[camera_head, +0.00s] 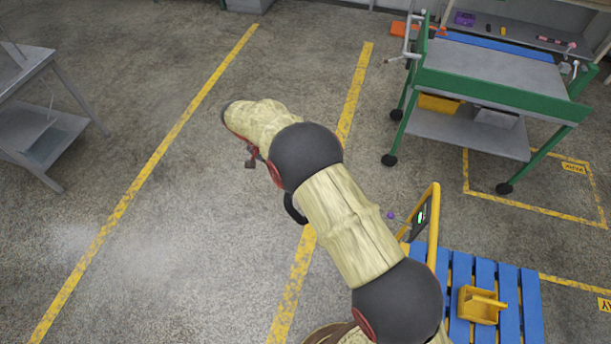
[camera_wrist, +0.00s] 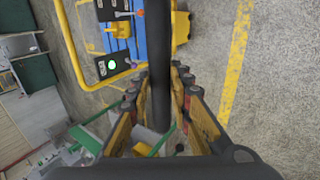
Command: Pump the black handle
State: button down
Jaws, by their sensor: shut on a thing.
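The black handle (camera_wrist: 157,50) is a thick dark bar that runs down the middle of the wrist view and passes between the fingers of my gripper (camera_wrist: 161,98). My gripper is shut on it, with yellow-and-black fingers on both sides of the bar. In the head view my arm covers my gripper. A dark curved piece (camera_head: 293,208) shows beside my arm there; I cannot tell whether it belongs to the handle.
A blue slatted platform (camera_head: 508,285) with a yellow frame (camera_head: 434,225), a black panel with a green light (camera_wrist: 112,65) and a yellow box (camera_head: 478,306) stands lower right. A green-framed workbench (camera_head: 490,70) is at upper right. A grey table (camera_head: 22,70) is left. Floor between is clear.

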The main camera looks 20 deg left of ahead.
jog(key=shift+a+f, duration=0.45)
jog(key=shift+a, duration=0.4)
jog(key=c, duration=1.7)
grip_release()
jog(key=shift+c, duration=0.2)
jog(key=shift+o, duration=0.6)
jog(key=shift+r, duration=0.1)
jog(key=v, duration=1.1)
jog(key=shift+a+r, duration=0.25)
jog(key=shift+r, duration=0.05)
